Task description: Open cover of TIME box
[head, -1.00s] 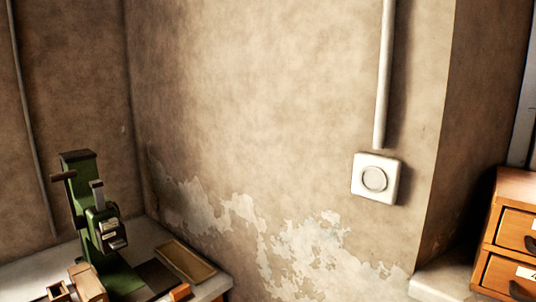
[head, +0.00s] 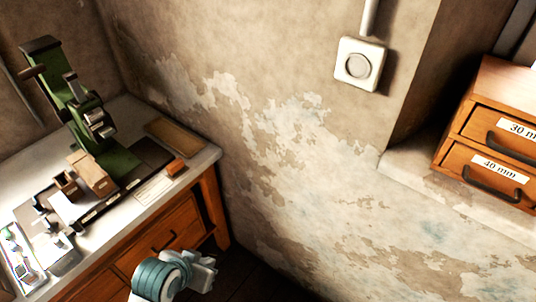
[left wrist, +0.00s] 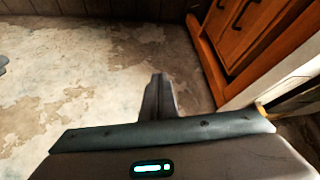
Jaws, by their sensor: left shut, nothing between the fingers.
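No box with a readable TIME label shows, so I cannot tell which thing is the TIME box. A white square box (head: 361,64) with a round disc is fixed on the wall below a pipe. A small pale box (head: 58,256) stands on the bench at the lower left, its markings too small to read. My left gripper (head: 204,272) is low in front of the bench, apart from both boxes. In the left wrist view its fingers (left wrist: 159,92) are together and empty. My right gripper is not in view.
A green press (head: 80,105) stands on the white-topped bench (head: 205,160), with wooden blocks (head: 92,174) in front. An orange cabinet (head: 505,105) with drawers labelled 30 and 40 mm sits on a ledge at the right. The floor between them looks clear.

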